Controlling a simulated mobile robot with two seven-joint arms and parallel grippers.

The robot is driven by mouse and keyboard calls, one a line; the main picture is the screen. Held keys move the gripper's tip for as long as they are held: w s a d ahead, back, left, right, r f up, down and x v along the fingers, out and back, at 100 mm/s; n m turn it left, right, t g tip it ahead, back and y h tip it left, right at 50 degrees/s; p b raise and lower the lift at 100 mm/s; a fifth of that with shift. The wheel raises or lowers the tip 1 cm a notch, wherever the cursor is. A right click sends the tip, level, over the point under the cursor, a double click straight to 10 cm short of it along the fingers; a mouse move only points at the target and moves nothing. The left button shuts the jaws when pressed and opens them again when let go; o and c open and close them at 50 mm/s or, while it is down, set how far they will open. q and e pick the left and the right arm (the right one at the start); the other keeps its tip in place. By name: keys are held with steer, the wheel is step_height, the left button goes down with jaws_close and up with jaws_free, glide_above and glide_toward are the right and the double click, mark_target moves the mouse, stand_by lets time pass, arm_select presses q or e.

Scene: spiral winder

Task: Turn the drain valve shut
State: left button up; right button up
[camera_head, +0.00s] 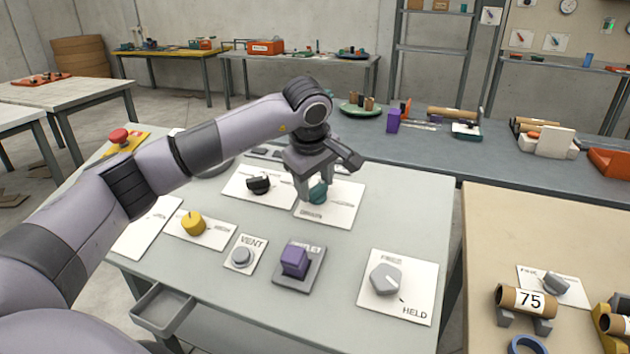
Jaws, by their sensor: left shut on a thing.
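A teal knob (318,192) stands on a white plate (342,211) in the back middle of the grey table. My left gripper (314,190) points down from above and is shut on the teal knob. Its fingers hide part of the knob, so its turn angle is unclear. My right gripper is not in view.
A black knob (258,183) sits just left of the teal one. A yellow knob (193,223), a grey VENT button (242,256), a purple block (294,261) and a grey knob (386,279) marked HELD stand nearer. A red emergency button (119,136) is far left.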

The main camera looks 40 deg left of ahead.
arm_select(q)
steer(key=n, duration=0.6)
steer(key=shift+a, duration=0.1)
stand_by(0.6)
steer(key=o, duration=1)
steer(key=shift+o, duration=0.2)
steer(key=shift+r, duration=0.1)
steer(key=v, duration=0.7)
steer(key=shift+b, duration=0.4)
steer(key=shift+w+g, duration=0.1)
steer(key=shift+g, duration=0.2)
